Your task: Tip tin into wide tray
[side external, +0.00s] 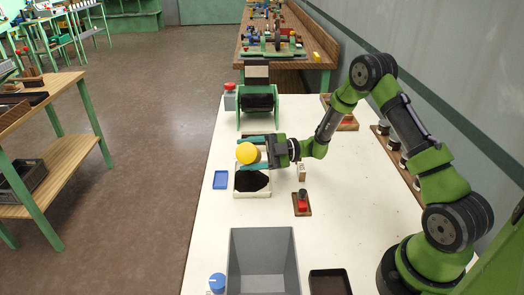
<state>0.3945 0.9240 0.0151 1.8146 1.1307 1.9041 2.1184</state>
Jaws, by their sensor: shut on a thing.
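My gripper (250,153) reaches in from the right and is shut on a round yellow tin (246,153), one finger on each side of it. The tin is above a pale-rimmed tray (236,190) with a dark inside. The tin shows as a yellow disc, so I cannot tell how far it is tilted or see what is in it. The gripper and tin hide the far part of the tray. I cannot tell whether the dark area is the tray's floor or material lying in it.
A green-framed drum (259,103) stands behind the tray. A blue dish (221,180) lies left of it, and a red-and-black switch (302,204) on a wooden base to the right. A deep grey bin (263,262) and a dark shallow tray (330,283) are nearer. The white table is clear between them.

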